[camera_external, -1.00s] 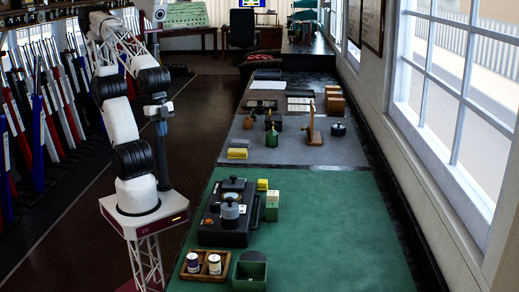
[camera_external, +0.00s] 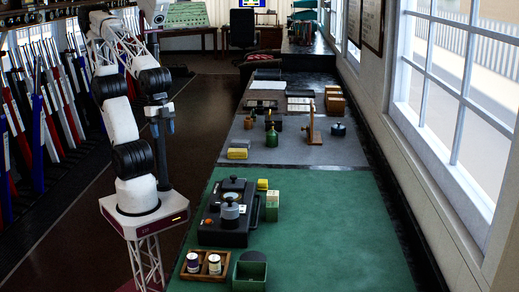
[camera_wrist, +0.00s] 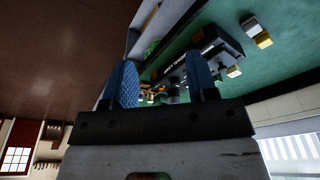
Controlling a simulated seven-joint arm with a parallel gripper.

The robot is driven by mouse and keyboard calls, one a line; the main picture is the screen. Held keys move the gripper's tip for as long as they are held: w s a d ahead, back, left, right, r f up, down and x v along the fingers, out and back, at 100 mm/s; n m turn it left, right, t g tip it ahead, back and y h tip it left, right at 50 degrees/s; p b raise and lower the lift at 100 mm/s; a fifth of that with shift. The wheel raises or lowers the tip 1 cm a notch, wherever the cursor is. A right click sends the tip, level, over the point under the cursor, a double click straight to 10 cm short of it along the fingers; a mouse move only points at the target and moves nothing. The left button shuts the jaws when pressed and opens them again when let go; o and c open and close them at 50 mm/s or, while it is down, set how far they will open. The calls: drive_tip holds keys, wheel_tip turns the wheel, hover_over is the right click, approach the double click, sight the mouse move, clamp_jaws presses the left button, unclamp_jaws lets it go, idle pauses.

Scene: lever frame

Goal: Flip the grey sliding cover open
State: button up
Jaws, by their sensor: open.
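A black instrument box (camera_external: 224,222) stands on the near green table top, with a round dial and a grey cylindrical part (camera_external: 229,211) on top. I cannot clearly pick out a separate grey sliding cover. My gripper (camera_wrist: 160,75) has two blue fingertips standing apart with nothing held between them. In the external view my arm hangs left of the table, well away from the box. In the wrist view, dark objects on the green surface show beyond and between the fingers, partly hidden by them.
A wooden tray with two jars (camera_external: 204,265) and a green open box (camera_external: 249,275) stand in front of the instrument. A green and cream box (camera_external: 272,206) and a yellow block (camera_external: 262,184) stand to its right. The right part of the green top is clear.

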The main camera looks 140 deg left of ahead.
drive_tip(key=w+a+g, duration=0.2)
drive_tip(key=w+a, duration=0.1)
drive_tip(key=w, duration=0.4)
drive_tip(key=w+a+g, duration=0.2)
drive_tip(key=w+a, duration=0.1)
drive_tip(key=w, duration=0.4)
drive_tip(key=g, duration=0.3)
approach(234, 176)
drive_tip(key=shift+s+f, duration=0.35)
drive_tip(key=shift+s, duration=0.05)
drive_tip(key=shift+f, duration=0.15)
drive_tip(key=shift+x, duration=3.75)
drive_tip(key=shift+c, duration=0.2)
clamp_jaws()
